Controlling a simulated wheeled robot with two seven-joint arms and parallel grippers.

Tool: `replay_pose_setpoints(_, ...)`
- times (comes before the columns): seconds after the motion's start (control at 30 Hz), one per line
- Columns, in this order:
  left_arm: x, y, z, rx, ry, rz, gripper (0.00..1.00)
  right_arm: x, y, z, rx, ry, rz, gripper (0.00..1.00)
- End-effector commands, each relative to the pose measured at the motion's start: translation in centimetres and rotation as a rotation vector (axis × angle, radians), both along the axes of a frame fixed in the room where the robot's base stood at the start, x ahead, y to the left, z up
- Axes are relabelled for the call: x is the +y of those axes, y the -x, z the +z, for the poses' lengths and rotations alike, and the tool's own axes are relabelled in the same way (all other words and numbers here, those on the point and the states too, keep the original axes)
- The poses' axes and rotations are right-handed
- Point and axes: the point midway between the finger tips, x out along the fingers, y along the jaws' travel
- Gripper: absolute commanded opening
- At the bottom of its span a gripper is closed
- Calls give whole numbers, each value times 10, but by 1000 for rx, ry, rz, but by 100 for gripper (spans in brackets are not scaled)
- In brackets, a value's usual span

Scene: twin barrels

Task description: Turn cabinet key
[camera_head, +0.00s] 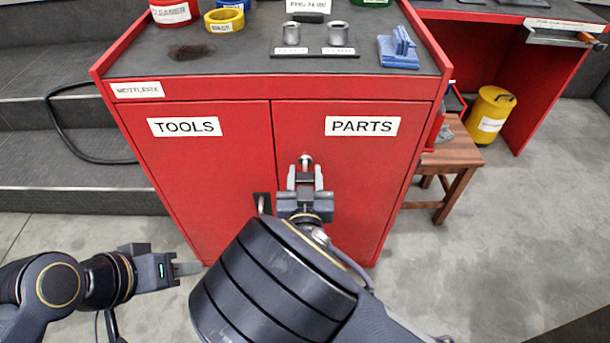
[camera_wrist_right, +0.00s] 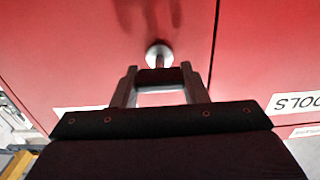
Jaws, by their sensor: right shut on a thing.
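The red cabinet (camera_head: 215,190) has a TOOLS door on the left and a PARTS door (camera_head: 365,170) on the right. A round silver lock (camera_head: 305,159) sits on the PARTS door near the middle seam; it also shows in the right wrist view (camera_wrist_right: 159,50). My right gripper (camera_head: 305,176) is at the lock, shut on the key, whose body is mostly hidden between the fingers. In the right wrist view a short piece of the key (camera_wrist_right: 160,62) joins the lock. My left gripper (camera_head: 190,268) hangs low left of the cabinet, touching nothing; its opening is unclear.
A dark handle (camera_head: 262,204) is by the door seam, close to my right gripper. A wooden stool (camera_head: 452,160) and a yellow bin (camera_head: 490,115) stand at right.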

Motion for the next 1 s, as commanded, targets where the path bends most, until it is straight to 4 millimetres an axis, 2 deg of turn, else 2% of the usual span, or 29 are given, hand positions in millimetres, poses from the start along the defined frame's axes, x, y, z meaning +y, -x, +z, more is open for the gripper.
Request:
replay_pose_setpoints(0.37,0,0,11,0,0,0,36,1,0,1,2,139,1,17)
replay_pose_setpoints(1.0,0,0,46,0,0,0,36,3,0,0,2,728,2,17)
